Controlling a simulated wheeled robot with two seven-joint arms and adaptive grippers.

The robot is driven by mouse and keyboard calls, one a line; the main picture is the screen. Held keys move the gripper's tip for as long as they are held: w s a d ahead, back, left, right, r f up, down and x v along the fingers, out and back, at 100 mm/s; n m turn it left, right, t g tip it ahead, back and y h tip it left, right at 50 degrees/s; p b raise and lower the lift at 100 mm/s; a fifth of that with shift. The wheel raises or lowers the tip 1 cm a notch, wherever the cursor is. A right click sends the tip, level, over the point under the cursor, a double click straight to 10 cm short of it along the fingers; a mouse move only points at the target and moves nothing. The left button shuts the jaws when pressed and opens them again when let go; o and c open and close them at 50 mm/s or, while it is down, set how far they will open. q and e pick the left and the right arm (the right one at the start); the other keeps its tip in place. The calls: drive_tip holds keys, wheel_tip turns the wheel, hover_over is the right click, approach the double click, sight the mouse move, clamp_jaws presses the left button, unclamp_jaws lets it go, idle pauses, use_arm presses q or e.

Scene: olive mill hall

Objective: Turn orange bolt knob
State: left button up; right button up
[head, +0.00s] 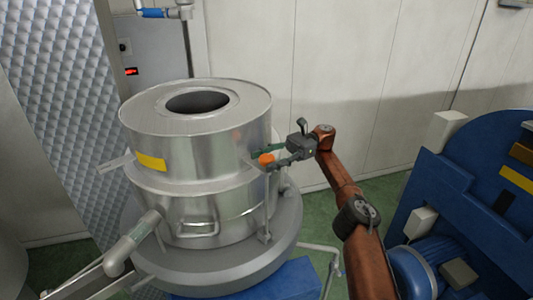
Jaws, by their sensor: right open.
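The orange bolt knob (266,158) sticks out at the right side of a steel drum-shaped vessel (195,150), near the seam between its upper and lower parts. My right gripper (264,161) reaches in from the right, with its fingers pointing left. It is open, with one dark finger behind the knob and the other in front and below. The knob shows between the fingers; I cannot tell whether either finger touches it. My left gripper is not in view.
The vessel has a round top opening (197,102), a yellow label (151,162) and a front handle (198,229). A pipe (133,240) runs off its lower left. Blue machinery (475,185) with a motor (428,268) stands right of my arm. A pale wall (330,60) is behind.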

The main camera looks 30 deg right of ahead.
sight(267, 156)
wheel_tip(267, 156, up, 9)
drive_tip(key=shift+r, duration=0.25)
idle(0.4)
idle(0.4)
drive_tip(key=shift+s, duration=0.1)
